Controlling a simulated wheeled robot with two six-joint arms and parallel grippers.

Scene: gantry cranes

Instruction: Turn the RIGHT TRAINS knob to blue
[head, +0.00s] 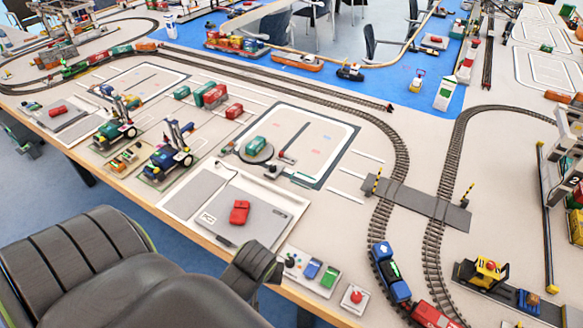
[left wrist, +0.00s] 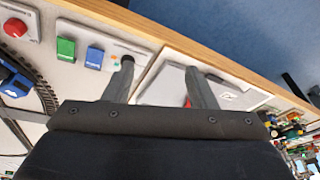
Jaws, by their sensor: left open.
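A small white control panel (head: 313,271) stands near the table's front edge. It carries a blue block, a green block and a small dark knob (head: 290,261) at its left end. The panel also shows upper left in the left wrist view (left wrist: 78,30); its labels are too small to read. My left gripper (head: 268,268) is just left of the panel in the head view. In the left wrist view its two fingers (left wrist: 160,66) are apart, with nothing held. One fingertip overlaps the knob end of the panel and largely hides the knob. My right gripper is in neither view.
A red button box (head: 355,298) stands right of the panel. A grey pad with a red car (head: 240,212) lies behind the gripper. A blue locomotive (head: 390,272) stands on the track further right. The table's wooden edge (head: 200,236) runs along the front.

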